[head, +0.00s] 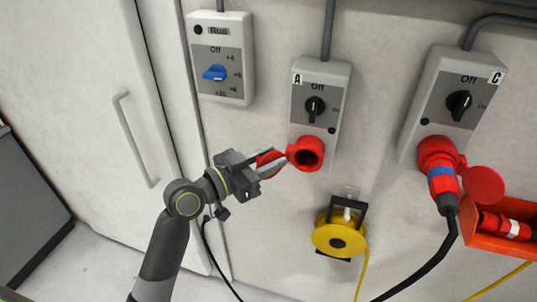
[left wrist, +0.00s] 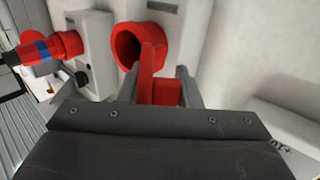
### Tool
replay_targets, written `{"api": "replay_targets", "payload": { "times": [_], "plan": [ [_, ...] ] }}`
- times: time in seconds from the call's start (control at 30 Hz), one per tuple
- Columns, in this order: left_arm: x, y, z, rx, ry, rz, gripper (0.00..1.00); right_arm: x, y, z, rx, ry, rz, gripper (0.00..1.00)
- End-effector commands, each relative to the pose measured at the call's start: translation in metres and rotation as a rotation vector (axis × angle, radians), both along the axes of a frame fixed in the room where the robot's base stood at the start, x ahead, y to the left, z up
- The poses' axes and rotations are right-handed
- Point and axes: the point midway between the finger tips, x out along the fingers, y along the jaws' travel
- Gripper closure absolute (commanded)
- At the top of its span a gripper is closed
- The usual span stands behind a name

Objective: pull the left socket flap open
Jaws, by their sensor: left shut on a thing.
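The red socket (head: 306,153) marked A sits at the bottom of a grey-white switch box (head: 322,80), and its dark round opening faces out uncovered. Its red flap (head: 265,157) stands swung out to the left of the opening. My left gripper (head: 274,164) is shut on the flap, one finger on each side of it. The left wrist view shows the socket (left wrist: 137,45) just beyond the fingers and the red flap (left wrist: 160,90) between them. Part of the flap is hidden by the fingers. My right gripper is not in view.
Box C (head: 452,100) at right has a red plug (head: 442,182) in its socket and a round flap (head: 484,185) hanging open. A yellow cable reel (head: 338,236) hangs below socket A. A blue-knobbed box (head: 221,60) is upper left. A red bin (head: 490,240) is lower right.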

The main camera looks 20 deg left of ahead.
Motion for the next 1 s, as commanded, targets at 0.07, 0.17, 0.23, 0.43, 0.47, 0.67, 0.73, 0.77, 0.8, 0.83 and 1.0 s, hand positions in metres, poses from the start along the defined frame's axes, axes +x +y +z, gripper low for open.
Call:
{"api": "replay_targets", "payload": {
  "times": [0.07,0.17,0.23,0.43,0.47,0.67,0.73,0.77,0.8,0.83,1.0],
  "plan": [
    [-0.0007,-0.0011,0.0050,-0.007,-0.009,0.046,1.00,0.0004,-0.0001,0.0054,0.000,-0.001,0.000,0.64],
    [-0.0022,-0.0017,0.0051,-0.006,-0.011,0.090,1.00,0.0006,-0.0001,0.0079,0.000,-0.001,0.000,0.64],
    [-0.0030,-0.0017,0.0048,-0.005,-0.010,0.112,1.00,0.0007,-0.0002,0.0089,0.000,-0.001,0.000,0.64],
    [-0.0034,-0.0010,0.0046,-0.002,-0.012,0.136,1.00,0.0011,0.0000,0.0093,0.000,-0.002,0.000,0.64],
    [-0.0033,-0.0009,0.0046,-0.002,-0.012,0.137,1.00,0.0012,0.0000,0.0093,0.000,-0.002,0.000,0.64],
    [-0.0033,-0.0008,0.0050,0.000,-0.013,0.136,1.00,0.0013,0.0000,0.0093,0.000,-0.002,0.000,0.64],
    [-0.0033,-0.0009,0.0047,0.000,-0.012,0.135,0.60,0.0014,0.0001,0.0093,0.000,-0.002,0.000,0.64],
    [-0.0035,-0.0009,0.0044,0.000,-0.011,0.135,0.56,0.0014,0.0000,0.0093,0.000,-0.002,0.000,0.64],
    [-0.0035,-0.0010,0.0040,0.001,-0.010,0.134,0.55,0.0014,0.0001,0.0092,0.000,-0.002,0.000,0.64],
    [-0.0037,-0.0010,0.0037,0.000,-0.009,0.134,0.55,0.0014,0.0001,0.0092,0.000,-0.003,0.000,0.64],
    [-0.0039,-0.0012,0.0026,0.000,-0.007,0.132,0.55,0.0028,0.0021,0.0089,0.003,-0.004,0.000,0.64]
  ]
}}
